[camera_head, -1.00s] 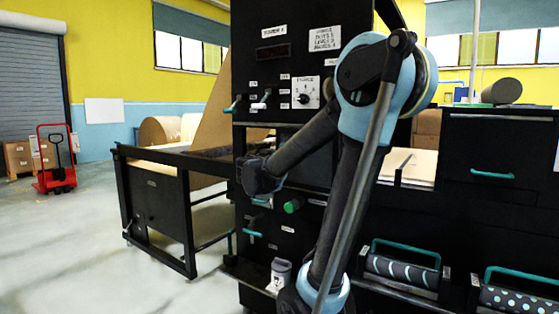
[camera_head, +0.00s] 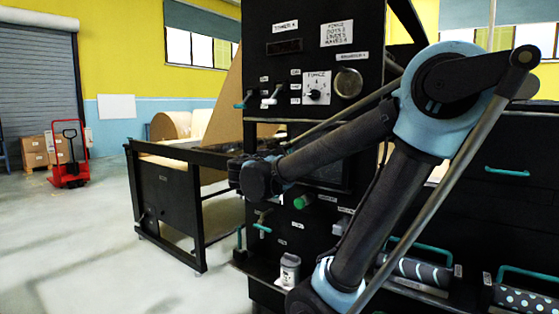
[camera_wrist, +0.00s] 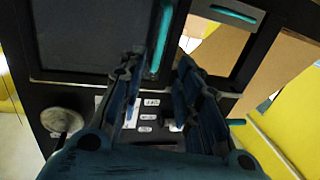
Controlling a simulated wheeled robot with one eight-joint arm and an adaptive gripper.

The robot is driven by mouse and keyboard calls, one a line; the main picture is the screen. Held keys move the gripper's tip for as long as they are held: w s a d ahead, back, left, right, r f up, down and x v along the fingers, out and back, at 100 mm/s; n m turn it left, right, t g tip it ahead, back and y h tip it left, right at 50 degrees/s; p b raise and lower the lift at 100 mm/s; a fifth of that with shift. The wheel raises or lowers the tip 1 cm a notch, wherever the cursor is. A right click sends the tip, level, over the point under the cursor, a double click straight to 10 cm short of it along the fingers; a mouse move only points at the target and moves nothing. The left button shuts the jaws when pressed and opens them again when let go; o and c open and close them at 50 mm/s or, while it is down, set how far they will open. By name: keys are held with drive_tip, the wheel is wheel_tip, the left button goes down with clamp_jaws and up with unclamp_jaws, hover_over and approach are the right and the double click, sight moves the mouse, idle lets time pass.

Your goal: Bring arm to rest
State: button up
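My gripper (camera_head: 258,178) is at the end of my bent arm, left of the elbow, in front of the black machine in the head view. Its fingers are seen from the side and their gap is not clear there. In the wrist view the two fingers of my gripper (camera_wrist: 160,70) stand apart, with nothing seen held between them. A teal handle (camera_wrist: 160,40) shows just beyond the fingertips; I cannot tell how far off it is. The black machine (camera_head: 263,92) carries labels, a dial (camera_head: 315,93), a round metal knob (camera_head: 349,83) and a green button (camera_head: 301,202).
A black frame table (camera_head: 160,205) stands left of the machine, with paper rolls (camera_head: 168,126) behind it. Patterned rollers (camera_head: 418,272) with teal handles sit low on the right. A red pallet truck (camera_head: 70,160) stands far left. The floor (camera_head: 90,240) at left is clear.

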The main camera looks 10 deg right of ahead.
drive_tip(key=shift+d, duration=0.1)
drive_tip(key=s+d+f+n+g+y, duration=0.1)
drive_tip(key=s+d+f+g, duration=0.3)
drive_tip(key=s+d+f, duration=0.4)
drive_tip(key=s+d+f+n+g+y, duration=0.1)
drive_tip(key=s+d+f+g, duration=0.3)
drive_tip(key=f, duration=0.6)
drive_tip(key=s+a+f+n+g+y, duration=0.2)
drive_tip(key=s+a+f+y, duration=0.2)
drive_tip(key=s+f, duration=0.2)
drive_tip(key=s+a+f+n+g+y, duration=0.2)
drive_tip(key=s+f, duration=0.4)
drive_tip(key=s, duration=0.3)
drive_tip(key=shift+a+n+g+y, duration=0.4)
drive_tip(key=shift+a+y, duration=0.5)
drive_tip(key=shift+a, duration=0.3)
drive_tip(key=shift+w+f, duration=0.25)
drive_tip(key=shift+w, duration=0.25)
